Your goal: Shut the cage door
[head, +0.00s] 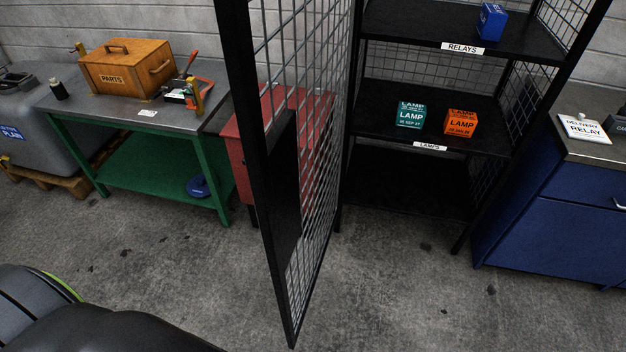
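The cage door (318,175) is a black-framed wire mesh door. It stands open, swung out toward me from the left side of the black shelf cage (430,95). A dark plate (285,190) sits on the door near its free edge. The cage's front is open and its shelves show. A teal lamp box (410,117) and an orange lamp box (461,122) stand on the middle shelf, and a blue box (491,21) stands on the upper one. Neither of my grippers is in view.
A green workbench (150,118) with a wooden parts box (126,67) stands at left. A red cabinet (240,150) is partly behind the door. A blue cabinet (560,215) stands right of the cage. The concrete floor (400,290) before the cage is clear.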

